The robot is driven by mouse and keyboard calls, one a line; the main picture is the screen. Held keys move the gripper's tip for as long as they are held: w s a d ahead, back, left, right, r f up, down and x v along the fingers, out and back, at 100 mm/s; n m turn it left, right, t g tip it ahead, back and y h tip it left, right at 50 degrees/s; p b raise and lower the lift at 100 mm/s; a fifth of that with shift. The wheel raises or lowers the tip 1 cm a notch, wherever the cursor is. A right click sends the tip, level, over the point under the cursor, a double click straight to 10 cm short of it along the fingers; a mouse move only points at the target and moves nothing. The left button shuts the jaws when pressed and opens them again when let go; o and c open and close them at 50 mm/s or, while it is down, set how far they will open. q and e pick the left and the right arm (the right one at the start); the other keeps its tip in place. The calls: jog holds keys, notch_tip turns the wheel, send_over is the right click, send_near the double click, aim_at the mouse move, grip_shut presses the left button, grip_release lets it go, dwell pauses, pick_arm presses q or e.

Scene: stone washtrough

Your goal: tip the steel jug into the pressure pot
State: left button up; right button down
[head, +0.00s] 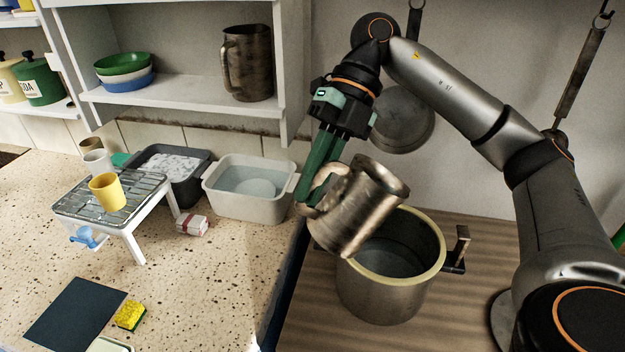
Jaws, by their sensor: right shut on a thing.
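The steel jug (362,207) is a worn metal jug, held tilted above the left part of the pressure pot's opening. My right gripper (314,203) is shut on the jug's handle, on its left side. The pressure pot (385,296) is a steel pot with a pale rim and a dark handle at its right, standing upright on a wooden surface. Its inside shows grey-blue at the bottom; the jug hides part of its left rim. I cannot see whether anything flows from the jug. My left gripper is not in view.
A grey-white basin (245,207) and a dark basin (177,188) stand left of the jug. A rack (75,204) bears a yellow cup (107,191). A sponge (130,316) lies in front. Another metal jug (249,64) stands on the shelf; pans hang behind my right arm.

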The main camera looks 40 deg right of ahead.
aim_at(332, 165)
jog(key=shift+s+d+r+y+b, duration=0.3)
jog(key=shift+d+r+y+b, duration=0.45)
jog(key=shift+y+b, duration=0.3)
dwell(3.5)
jog(key=shift+s+d+n+t+y+b, duration=0.15)
jog(key=shift+d+n+t+y+b, duration=0.15)
jog(key=shift+b, duration=0.2)
dwell(1.5)
jog(key=shift+d+y, duration=0.2)
jog(key=shift+y, duration=0.05)
jog(key=shift+r, duration=0.1)
dwell(0.8)
jog(key=shift+b, duration=0.35)
